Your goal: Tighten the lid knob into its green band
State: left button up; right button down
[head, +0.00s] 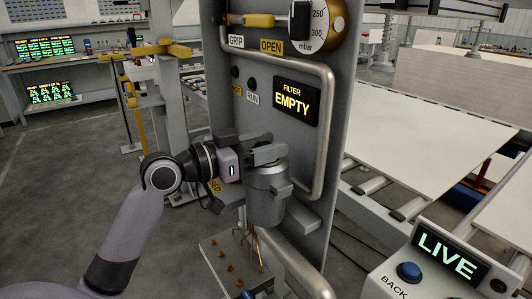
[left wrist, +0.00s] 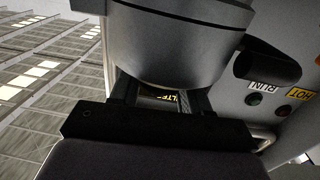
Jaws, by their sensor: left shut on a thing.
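A grey filter canister (head: 266,192) with a side lug is mounted at the front of the grey panel. My left gripper (head: 266,154) is at the canister's top and shut on the lid knob, which the fingers mostly hide. In the left wrist view the canister's rounded metal body (left wrist: 175,45) fills the top, right beside the fingers (left wrist: 160,98). No green band can be made out in either view. My right gripper is not in view.
The panel's display (head: 296,100) reads FILTER EMPTY. A plate with copper-coloured studs (head: 228,268) lies below. A LIVE console (head: 440,262) stands at the lower right. Open floor lies to the left.

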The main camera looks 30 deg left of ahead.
pick_arm(q)
jog(key=m+g+h+b, duration=0.2)
jog(key=h+b, duration=0.1)
jog(key=b, duration=0.1)
jog(key=shift+f, duration=0.2)
jog(key=shift+r+m+g+h+b, duration=0.1)
jog(key=shift+m+g+h+b, duration=0.6)
jog(key=shift+m+h+b, duration=0.25)
jog(key=shift+m+g+h+b, duration=0.3)
jog(key=shift+m+g+h, duration=0.05)
jog(key=shift+g+h, duration=0.15)
jog(key=shift+r, duration=0.1)
jog(key=o, duration=1)
jog(key=shift+c, duration=0.2)
